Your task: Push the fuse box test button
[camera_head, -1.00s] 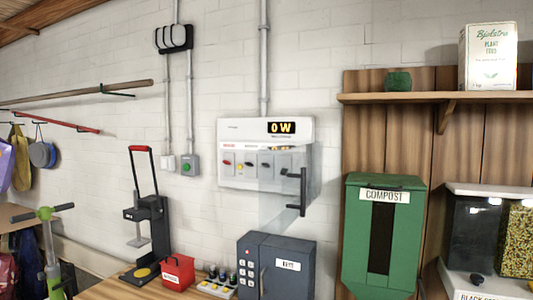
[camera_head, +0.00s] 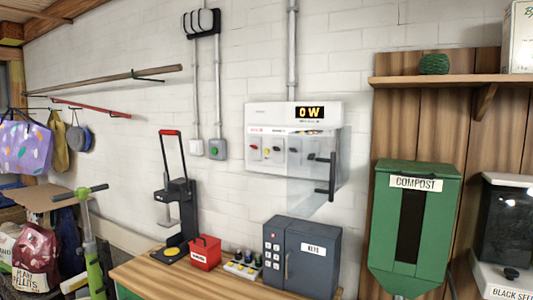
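The fuse box (camera_head: 293,112) is a white box on the white brick wall, with a display reading "0 W". Its clear cover (camera_head: 306,196) hangs open below the front, with a black handle (camera_head: 332,176) at its right side. A row of breaker switches (camera_head: 294,150) shows on the front, one with a red lever. A small yellow button (camera_head: 266,152) sits among them at the left; its label is too small to read. Neither of my grippers is in view.
Below the fuse box a wooden bench (camera_head: 140,275) holds a grey key safe (camera_head: 300,258), a red box (camera_head: 205,252), a small button panel (camera_head: 243,267) and a black lever press (camera_head: 177,210). A green compost bin (camera_head: 414,215) is at the right. A grey switch box with a green button (camera_head: 215,149) is left of the fuse box.

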